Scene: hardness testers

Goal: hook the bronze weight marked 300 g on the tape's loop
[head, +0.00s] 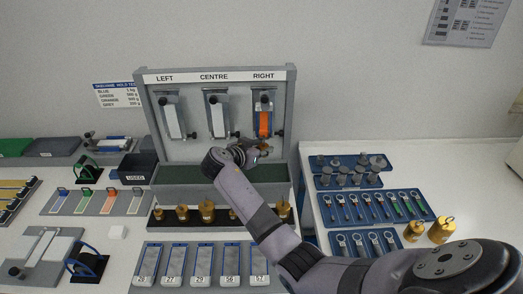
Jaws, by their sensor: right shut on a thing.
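The grey test stand (291,100) has three stations labelled LEFT, CENTRE and RIGHT. An orange tape (264,122) hangs at the RIGHT station; its lower end and loop are too small or hidden to make out. My right gripper (258,150) is just below that tape, shut on a small bronze weight (265,146), mostly hidden by the gripper. Its marking cannot be read, and I cannot tell whether it touches the loop. Several other bronze weights (207,211) stand in a dark row in front of the stand; my right arm hides part of it. My left gripper is not in view.
Numbered slides (202,262) lie in front of the weight row. Blue trays (345,208) of small parts fill the right table, with two brass weights (441,230) beside them. A dark USED bin (135,167) stands left of the stand.

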